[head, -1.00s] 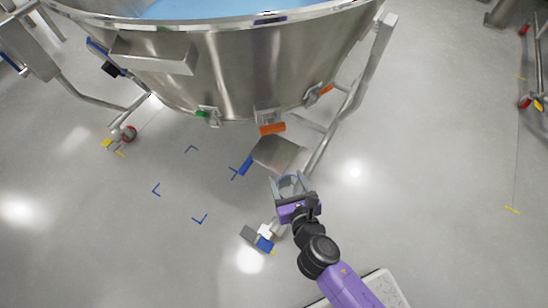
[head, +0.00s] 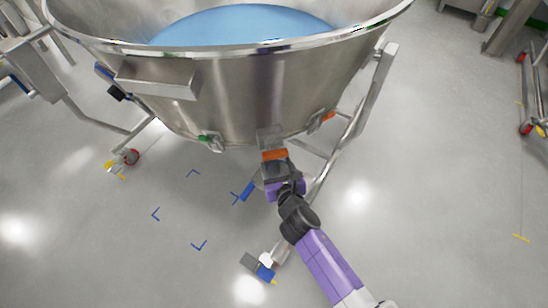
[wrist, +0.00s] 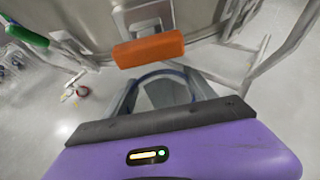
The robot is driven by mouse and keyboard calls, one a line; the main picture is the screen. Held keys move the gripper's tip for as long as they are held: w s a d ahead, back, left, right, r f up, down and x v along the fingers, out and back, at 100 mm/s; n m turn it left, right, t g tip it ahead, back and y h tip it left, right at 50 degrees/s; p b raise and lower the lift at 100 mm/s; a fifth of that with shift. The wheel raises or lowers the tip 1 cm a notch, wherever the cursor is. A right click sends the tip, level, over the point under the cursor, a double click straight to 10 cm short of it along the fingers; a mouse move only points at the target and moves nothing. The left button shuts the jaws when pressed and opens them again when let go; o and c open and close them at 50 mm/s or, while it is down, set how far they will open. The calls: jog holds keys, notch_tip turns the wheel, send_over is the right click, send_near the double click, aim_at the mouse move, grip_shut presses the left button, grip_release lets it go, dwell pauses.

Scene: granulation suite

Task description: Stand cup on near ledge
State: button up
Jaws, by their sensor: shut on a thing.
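My gripper (head: 277,172) is in front of the vessel's lower wall, just below an orange handle (head: 274,154). In the wrist view its two grey fingers (wrist: 163,98) are shut on what looks like a clear cup (wrist: 160,74). Only a thin dark-blue rim arc of the cup shows plainly between the fingers; it is hard to make out in the head view. A box-shaped metal ledge (head: 157,82) projects from the vessel wall at the left. I cannot tell which surface is the near ledge.
The large steel vessel (head: 235,95) holds a blue surface inside. Its slanted leg (head: 352,125) runs close on my gripper's right. A green-handled fitting (head: 209,140) is to the left. A caster with a blue pedal (head: 264,271) is below. Open floor lies right.

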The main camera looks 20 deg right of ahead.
jog(key=w, duration=0.3)
jog(key=shift+w+d+b, duration=0.3)
jog(key=shift+w, duration=0.1)
jog(key=shift+f, duration=0.2)
jog(key=shift+s+r, duration=0.1)
jog(key=shift+r, duration=0.05)
jog(key=o, duration=1.3)
jog(key=shift+o, duration=0.2)
